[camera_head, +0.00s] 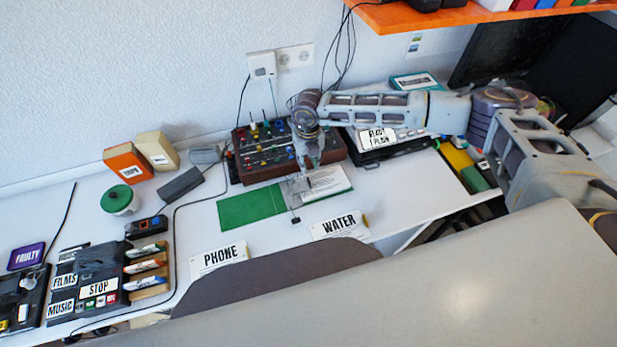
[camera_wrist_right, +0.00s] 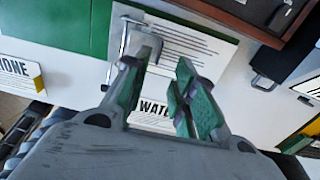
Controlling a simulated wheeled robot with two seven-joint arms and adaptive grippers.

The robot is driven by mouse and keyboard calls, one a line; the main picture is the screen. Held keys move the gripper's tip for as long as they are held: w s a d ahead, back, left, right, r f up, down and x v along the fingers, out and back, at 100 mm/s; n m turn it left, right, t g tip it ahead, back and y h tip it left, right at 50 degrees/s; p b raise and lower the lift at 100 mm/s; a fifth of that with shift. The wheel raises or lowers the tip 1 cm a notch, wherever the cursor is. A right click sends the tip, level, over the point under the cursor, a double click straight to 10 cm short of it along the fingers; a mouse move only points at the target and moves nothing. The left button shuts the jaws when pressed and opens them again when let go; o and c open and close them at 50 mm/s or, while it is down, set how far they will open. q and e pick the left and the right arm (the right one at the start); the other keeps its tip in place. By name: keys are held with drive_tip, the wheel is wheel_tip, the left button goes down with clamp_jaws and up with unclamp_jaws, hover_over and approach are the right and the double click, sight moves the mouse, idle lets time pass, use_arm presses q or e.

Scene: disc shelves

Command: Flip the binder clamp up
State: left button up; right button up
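My right gripper (camera_head: 303,186) is low over the booklet, just behind the clamp. In the wrist view the right gripper (camera_wrist_right: 163,62) has its fingers apart with nothing between them. My left gripper is not in view.
A control box (camera_head: 262,160) with knobs stands behind the booklet. The labelled cards PHONE (camera_head: 219,257) and WATER (camera_head: 339,226) lie along the front edge. A grey block (camera_head: 180,186) and black cables are to the left. Bare table lies between the cards and booklet.

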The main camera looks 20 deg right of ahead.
sight(302, 185)
wheel_tip(302, 185, down, 10)
drive_tip(key=shift+r+p, duration=0.15)
drive_tip(key=shift+p, duration=0.35)
clamp_jaws()
